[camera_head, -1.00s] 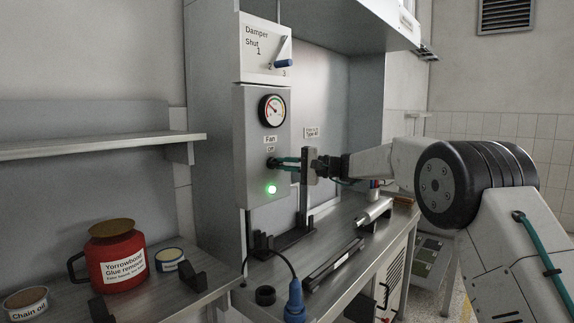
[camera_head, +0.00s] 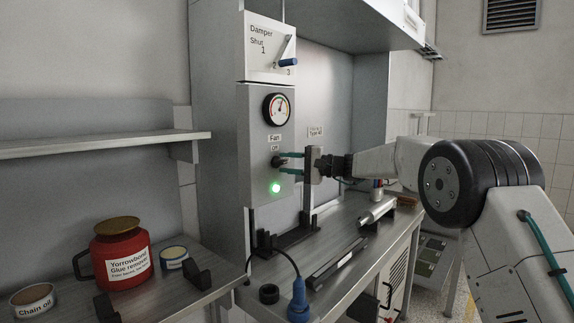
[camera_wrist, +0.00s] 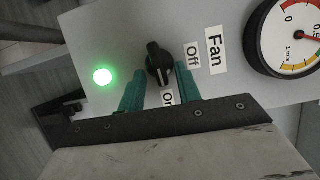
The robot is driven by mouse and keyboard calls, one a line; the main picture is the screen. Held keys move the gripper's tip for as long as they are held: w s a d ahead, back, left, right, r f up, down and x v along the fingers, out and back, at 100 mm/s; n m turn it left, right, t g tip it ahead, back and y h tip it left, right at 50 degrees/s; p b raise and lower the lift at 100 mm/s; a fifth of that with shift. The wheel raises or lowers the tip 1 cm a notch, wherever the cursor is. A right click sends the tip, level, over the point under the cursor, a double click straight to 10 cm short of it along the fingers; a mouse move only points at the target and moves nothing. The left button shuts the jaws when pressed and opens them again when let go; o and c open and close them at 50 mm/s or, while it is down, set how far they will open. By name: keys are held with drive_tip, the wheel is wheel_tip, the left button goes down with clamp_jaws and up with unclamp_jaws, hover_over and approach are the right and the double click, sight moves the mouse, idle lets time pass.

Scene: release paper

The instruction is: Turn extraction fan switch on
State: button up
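The fan switch is a black rotary knob (camera_wrist: 158,65) on the grey control panel (camera_head: 258,115), below the "Fan" and "Off" labels; it also shows in the head view (camera_head: 277,162). In the wrist view its lower end lies close to the "On" label (camera_wrist: 168,98). My gripper (camera_wrist: 160,70) has its two teal fingers on either side of the knob, spread apart, with a visible gap on the left side. In the head view my gripper (camera_head: 284,163) reaches the panel from the right. A green lamp (camera_head: 276,188) glows below the knob.
A round gauge (camera_head: 277,108) sits above the switch, its needle near upright. A damper lever with a blue handle (camera_head: 288,62) is higher up. Black holders (camera_head: 290,240) and a blue plug (camera_head: 298,300) are on the bench below. A red jug (camera_head: 121,258) stands at left.

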drive_tip(key=v, duration=0.7)
drive_tip(key=shift+d, duration=0.3)
drive_tip(key=shift+s, duration=0.1)
